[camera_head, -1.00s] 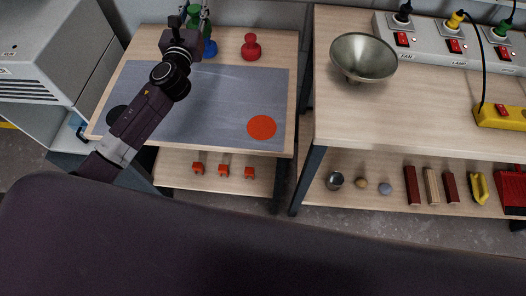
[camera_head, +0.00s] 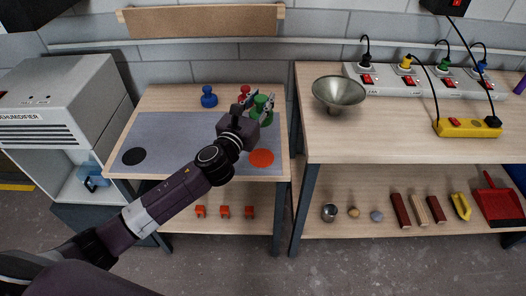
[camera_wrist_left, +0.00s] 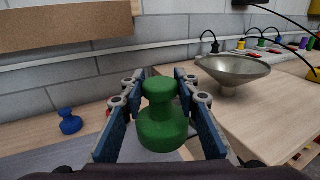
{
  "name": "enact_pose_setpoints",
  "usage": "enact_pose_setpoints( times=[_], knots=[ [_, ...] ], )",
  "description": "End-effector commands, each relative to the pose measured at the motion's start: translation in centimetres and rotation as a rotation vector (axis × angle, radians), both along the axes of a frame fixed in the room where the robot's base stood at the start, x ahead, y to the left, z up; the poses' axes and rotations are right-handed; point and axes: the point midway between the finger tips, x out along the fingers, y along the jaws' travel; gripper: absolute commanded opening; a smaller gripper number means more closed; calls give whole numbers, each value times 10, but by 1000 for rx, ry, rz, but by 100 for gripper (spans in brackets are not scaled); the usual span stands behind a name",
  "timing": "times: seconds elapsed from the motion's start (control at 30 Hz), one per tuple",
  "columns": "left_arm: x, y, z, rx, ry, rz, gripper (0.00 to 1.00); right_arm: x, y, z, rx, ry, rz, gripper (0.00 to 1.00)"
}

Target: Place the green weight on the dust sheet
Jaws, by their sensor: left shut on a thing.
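The green weight (camera_head: 262,112) is a knobbed, round-based piece. My left gripper (camera_head: 256,104) is shut on it and holds it upright over the back right part of the left table. In the left wrist view the green weight (camera_wrist_left: 162,120) sits between the two blue finger pads. The dust sheet (camera_head: 180,135) is the grey-blue sheet lying flat on that table, with a black disc (camera_head: 134,156) and an orange disc (camera_head: 261,158) on it. I cannot tell the exact gap between weight and sheet. My right gripper is not in view.
A blue weight (camera_head: 209,97) stands at the table's back, and a red weight (camera_head: 244,92) is partly hidden by my gripper. A metal bowl (camera_head: 339,92) stands on the right bench near its left edge. The sheet's middle is clear.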

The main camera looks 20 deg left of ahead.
Motion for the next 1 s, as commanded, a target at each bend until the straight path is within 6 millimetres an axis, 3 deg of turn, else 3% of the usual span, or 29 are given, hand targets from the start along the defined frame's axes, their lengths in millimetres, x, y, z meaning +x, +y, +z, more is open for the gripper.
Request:
enact_pose_setpoints(
  times=[0.03,0.4,0.7,1.0],
  knots=[
    [0,0,-16,-6,0,2,0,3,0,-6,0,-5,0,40],
    [1,0,-103,-5,-4,2,0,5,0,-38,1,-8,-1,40],
    [1,0,-128,-4,-7,0,0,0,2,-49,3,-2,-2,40],
    [1,0,-166,-5,-6,1,0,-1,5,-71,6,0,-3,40]
  ],
)
